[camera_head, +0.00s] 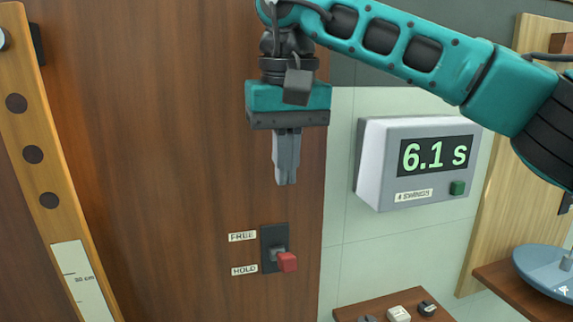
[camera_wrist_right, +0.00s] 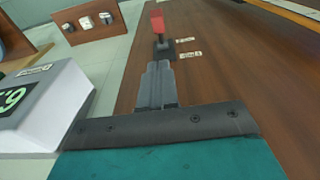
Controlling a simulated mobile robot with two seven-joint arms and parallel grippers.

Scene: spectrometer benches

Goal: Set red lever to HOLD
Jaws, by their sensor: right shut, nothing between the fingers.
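The red lever (camera_head: 287,262) sticks out of a dark plate (camera_head: 273,236) on the brown wooden panel. A FREE label (camera_head: 242,236) is at the plate's upper left and a HOLD label (camera_head: 244,270) at its lower left. The red knob shows near the HOLD label's height, but it juts out, so I cannot tell its exact setting. My right gripper (camera_head: 286,182) points down, shut and empty, above the plate and apart from the lever. In the right wrist view, the gripper fingertips (camera_wrist_right: 158,66) show with the red lever (camera_wrist_right: 157,22) beyond them. My left gripper is out of view.
A grey timer box (camera_head: 365,170) reading 6.1 s juts out to the right of the gripper. A small wooden board with switches (camera_head: 385,303) is at the lower right. A wooden strip with holes (camera_head: 32,155) stands at the left. The panel around the lever is clear.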

